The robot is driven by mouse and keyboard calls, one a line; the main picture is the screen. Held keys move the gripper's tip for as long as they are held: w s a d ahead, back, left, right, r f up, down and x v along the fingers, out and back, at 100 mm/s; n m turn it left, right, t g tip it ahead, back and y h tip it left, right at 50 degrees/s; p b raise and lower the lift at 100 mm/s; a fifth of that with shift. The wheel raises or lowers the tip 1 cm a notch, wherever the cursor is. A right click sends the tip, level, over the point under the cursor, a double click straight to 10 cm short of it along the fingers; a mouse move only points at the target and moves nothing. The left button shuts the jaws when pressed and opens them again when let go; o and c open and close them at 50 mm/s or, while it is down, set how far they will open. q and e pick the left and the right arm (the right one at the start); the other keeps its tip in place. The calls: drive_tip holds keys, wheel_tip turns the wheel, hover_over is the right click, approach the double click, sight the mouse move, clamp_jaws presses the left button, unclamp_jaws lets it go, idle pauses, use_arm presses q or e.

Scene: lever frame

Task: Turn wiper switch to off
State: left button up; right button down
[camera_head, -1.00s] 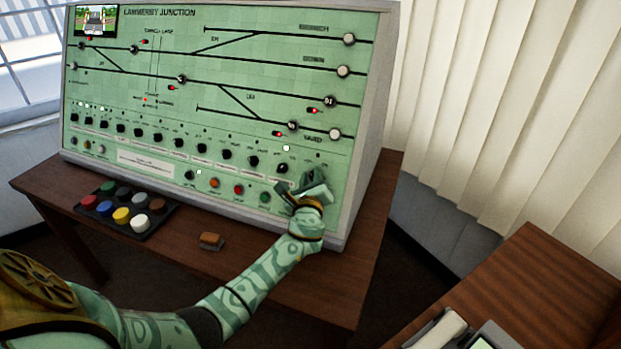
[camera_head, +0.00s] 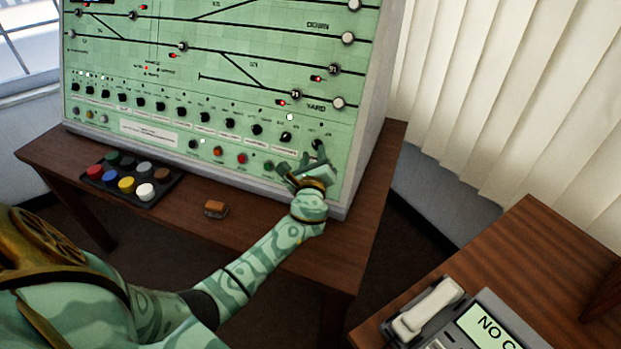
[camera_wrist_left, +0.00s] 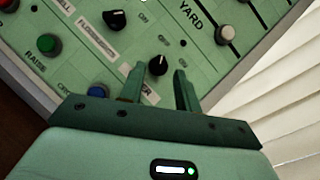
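The wiper switch (camera_wrist_left: 158,65) is a black rotary knob with a pale pointer line, at the lower right of the green panel. Its label is mostly hidden behind a finger; only the end "ER" shows in the left wrist view. In the head view the switch (camera_head: 317,145) sits just beyond the fingers. My left gripper (camera_head: 302,164) is at this corner of the panel. In the left wrist view its two fingers (camera_wrist_left: 160,75) are spread, one on each side of the knob, with visible gaps. Depth of contact is unclear. My right gripper is out of view.
The green panel (camera_head: 140,65) has a row of black knobs and coloured buttons, including a blue one (camera_wrist_left: 97,91) near the left finger. A tray of coloured caps (camera_head: 108,188) and a brown block (camera_head: 215,209) lie on the desk. A telephone (camera_head: 430,310) stands at lower right.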

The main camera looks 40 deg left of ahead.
use_arm(q)
drive_tip(key=p+v, duration=0.1)
drive_tip(key=v, duration=1.1)
drive_tip(key=shift+s+d, duration=0.15)
drive_tip(key=shift+s, duration=0.15)
